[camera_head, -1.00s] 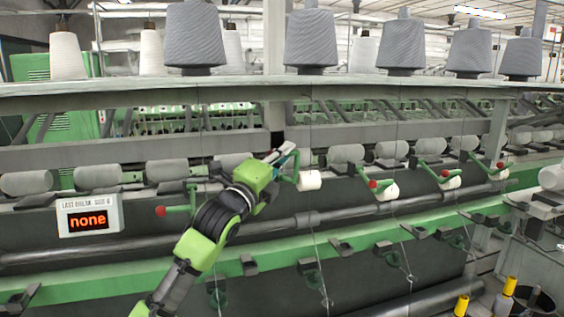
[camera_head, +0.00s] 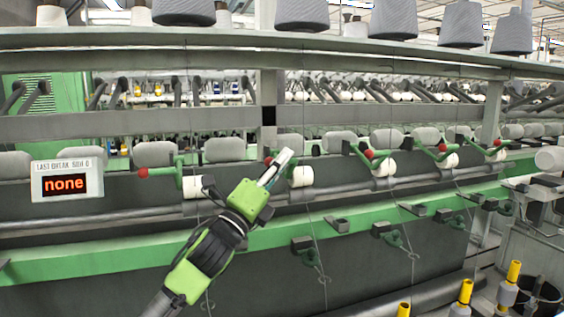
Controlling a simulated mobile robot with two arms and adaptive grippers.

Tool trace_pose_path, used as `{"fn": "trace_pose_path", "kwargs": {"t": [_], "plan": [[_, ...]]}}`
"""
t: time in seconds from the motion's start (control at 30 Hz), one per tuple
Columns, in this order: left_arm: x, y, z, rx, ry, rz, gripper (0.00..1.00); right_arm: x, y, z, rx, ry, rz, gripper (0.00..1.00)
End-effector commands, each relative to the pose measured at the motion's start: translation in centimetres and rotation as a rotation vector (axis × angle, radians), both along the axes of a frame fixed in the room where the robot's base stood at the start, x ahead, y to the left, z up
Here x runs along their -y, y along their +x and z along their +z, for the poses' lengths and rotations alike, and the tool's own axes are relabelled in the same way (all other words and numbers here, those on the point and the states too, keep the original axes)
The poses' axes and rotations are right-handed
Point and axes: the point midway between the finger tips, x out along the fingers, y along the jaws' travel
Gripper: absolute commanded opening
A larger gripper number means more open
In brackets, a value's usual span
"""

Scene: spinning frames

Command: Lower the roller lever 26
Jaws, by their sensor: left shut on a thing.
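My left gripper (camera_head: 277,168) reaches up from the lower left and is shut at a green roller lever, next to its white roller (camera_head: 302,176). A red knob (camera_head: 268,160) shows just left of the fingers. The fingers hide most of this lever, so the exact grip is hard to see. Similar green levers with red knobs stand along the row: one at the left (camera_head: 160,171) and others to the right (camera_head: 357,152), (camera_head: 430,152). No lever numbers are readable. My right gripper is not in view.
A sign reading "none" (camera_head: 67,183) hangs at the left. A long green rail (camera_head: 130,252) runs below the levers. Grey yarn cones (camera_head: 302,15) stand on the shelf above. Yellow-topped bobbins (camera_head: 510,280) stand at the lower right.

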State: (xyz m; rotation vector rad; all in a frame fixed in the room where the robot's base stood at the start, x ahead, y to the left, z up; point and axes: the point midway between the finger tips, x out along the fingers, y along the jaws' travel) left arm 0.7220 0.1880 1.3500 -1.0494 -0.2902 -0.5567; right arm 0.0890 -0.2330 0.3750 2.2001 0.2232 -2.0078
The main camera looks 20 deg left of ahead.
Motion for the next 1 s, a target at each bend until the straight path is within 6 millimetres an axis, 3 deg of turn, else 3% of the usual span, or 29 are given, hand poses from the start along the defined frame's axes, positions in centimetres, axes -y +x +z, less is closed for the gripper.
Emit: {"fn": "trace_pose_path", "kwargs": {"t": [0.47, 0.5, 0.57, 1.0], "plan": [[0.22, 0.10, -0.93, -0.011, 0.003, -0.002, 0.00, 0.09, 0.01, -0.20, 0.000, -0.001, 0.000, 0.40], [0.24, 0.11, -0.98, -0.012, 0.003, -0.003, 0.17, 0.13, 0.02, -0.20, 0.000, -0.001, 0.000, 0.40], [0.24, 0.12, -1.00, -0.012, 0.003, -0.002, 0.27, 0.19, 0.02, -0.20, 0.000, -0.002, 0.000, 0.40], [-0.11, -0.54, -0.98, -0.006, 0.002, -0.001, 0.27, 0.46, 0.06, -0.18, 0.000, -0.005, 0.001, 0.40]]}}
